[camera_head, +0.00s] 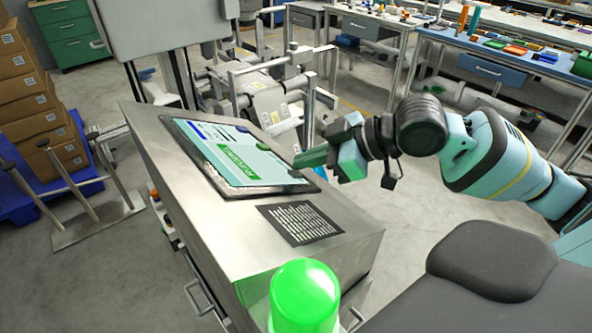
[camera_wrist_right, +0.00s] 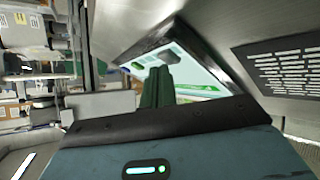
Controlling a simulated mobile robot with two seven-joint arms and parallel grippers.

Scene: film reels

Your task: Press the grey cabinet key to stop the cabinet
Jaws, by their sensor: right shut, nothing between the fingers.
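A tilted touch panel (camera_head: 230,157) is set in the sloping top of a metal cabinet (camera_head: 150,125). Its screen shows a teal field, a blue bar at the upper left and a green labelled block. It also shows in the right wrist view (camera_wrist_right: 205,75), partly hidden by my fingers. I cannot make out a grey key for certain in either view. My right gripper (camera_head: 303,159) is shut and empty, its green fingers at the panel's right edge. In the wrist view the fingertips (camera_wrist_right: 157,70) overlap the screen; touching or apart, I cannot tell. My left gripper is not in view.
A lit green lamp (camera_head: 305,292) stands at the cabinet's near end. A black vented plate (camera_head: 300,223) lies below the panel. Stacked cardboard boxes (camera_head: 35,105) are at the left. A workbench (camera_head: 500,65) with tools is at the back right. Metal machinery stands behind the cabinet.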

